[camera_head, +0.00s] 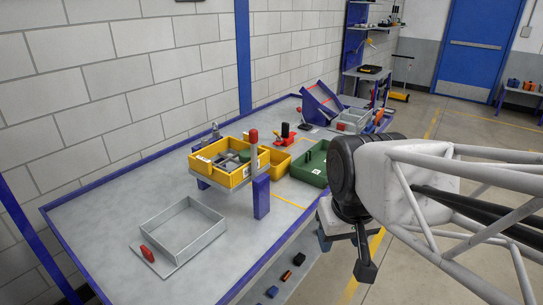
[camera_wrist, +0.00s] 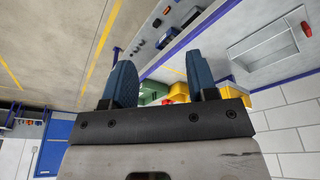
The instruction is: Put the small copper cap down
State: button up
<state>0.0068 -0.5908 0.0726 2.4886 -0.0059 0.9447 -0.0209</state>
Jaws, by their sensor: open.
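I cannot pick out the small copper cap in either view. My gripper (camera_wrist: 160,60) is open, with two blue fingers spread apart in the wrist view. No held object shows between the fingers, only the distant bench and bins behind them. In the head view my gripper (camera_head: 365,270) hangs at the right, in front of the bench and apart from it.
The grey bench (camera_head: 105,220) carries an empty grey tray (camera_head: 183,232) with a red block, a raised yellow bin (camera_head: 222,178) holding dark parts, and a green bin (camera_head: 310,165). Small blocks (camera_head: 286,276) lie along a lower ledge. Bare bench surrounds the tray.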

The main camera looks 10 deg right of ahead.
jog(key=shift+s+f, duration=0.35)
jog(key=shift+s, duration=0.3)
jog(key=shift+s+f, duration=0.3)
jog(key=shift+s, duration=0.3)
